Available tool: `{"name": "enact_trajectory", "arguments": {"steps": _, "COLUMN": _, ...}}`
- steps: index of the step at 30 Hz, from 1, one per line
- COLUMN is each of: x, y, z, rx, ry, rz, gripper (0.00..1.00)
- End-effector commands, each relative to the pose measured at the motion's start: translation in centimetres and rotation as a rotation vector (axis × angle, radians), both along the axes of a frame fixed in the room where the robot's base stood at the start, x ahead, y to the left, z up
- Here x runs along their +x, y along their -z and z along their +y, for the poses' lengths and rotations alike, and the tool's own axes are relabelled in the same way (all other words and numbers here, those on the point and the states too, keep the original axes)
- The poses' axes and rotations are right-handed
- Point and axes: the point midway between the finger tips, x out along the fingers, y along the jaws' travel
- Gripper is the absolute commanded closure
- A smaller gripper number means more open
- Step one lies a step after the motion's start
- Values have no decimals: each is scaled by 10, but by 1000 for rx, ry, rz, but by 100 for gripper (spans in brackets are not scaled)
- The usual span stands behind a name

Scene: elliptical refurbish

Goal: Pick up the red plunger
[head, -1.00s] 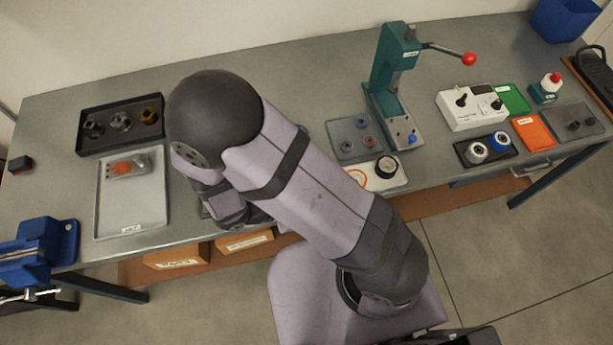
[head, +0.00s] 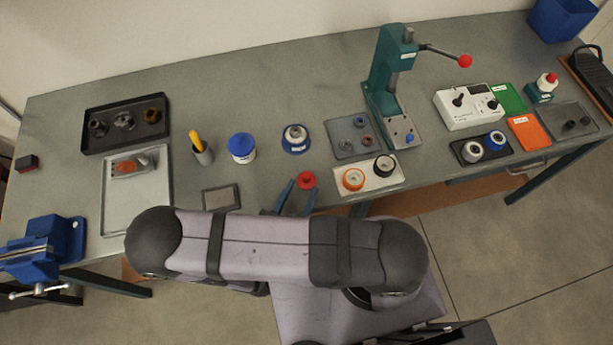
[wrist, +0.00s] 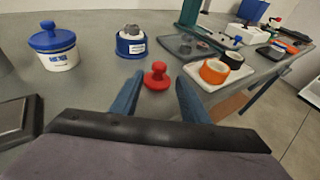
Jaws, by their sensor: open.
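The red plunger (head: 306,180) is a small red knobbed piece standing on the grey bench near its front edge. It also shows in the wrist view (wrist: 157,76), upright with a round knob on top. My gripper (head: 296,190) is open, its two blue fingers pointing at the plunger. In the wrist view the gripper (wrist: 157,98) has one finger to each side of the plunger's line, and the plunger appears at or just beyond the fingertips. I cannot tell whether a finger touches it. The gripper holds nothing.
A white tray with orange and black rings (head: 368,187) lies close to the right. A blue-based part (head: 295,139), a blue-lidded tub (head: 242,148) and a small dark pad (head: 221,197) stand behind and left. The green press (head: 385,75) rises behind right.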

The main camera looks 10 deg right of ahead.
Motion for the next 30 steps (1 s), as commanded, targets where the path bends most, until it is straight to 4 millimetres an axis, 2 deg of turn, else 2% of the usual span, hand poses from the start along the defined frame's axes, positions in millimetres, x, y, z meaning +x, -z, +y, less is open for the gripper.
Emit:
{"name": "enact_trajectory", "arguments": {"steps": 11, "x": 8, "y": 2, "z": -6, "rx": 1, "ry": 3, "rz": 1, "gripper": 59}}
{"name": "enact_trajectory", "arguments": {"steps": 24, "x": 42, "y": 11, "z": -26, "rx": 1, "ry": 5, "rz": 1, "gripper": 59}}
{"name": "enact_trajectory", "arguments": {"steps": 30, "x": 49, "y": 15, "z": -29, "rx": 2, "ry": 3, "rz": 1, "gripper": 59}}
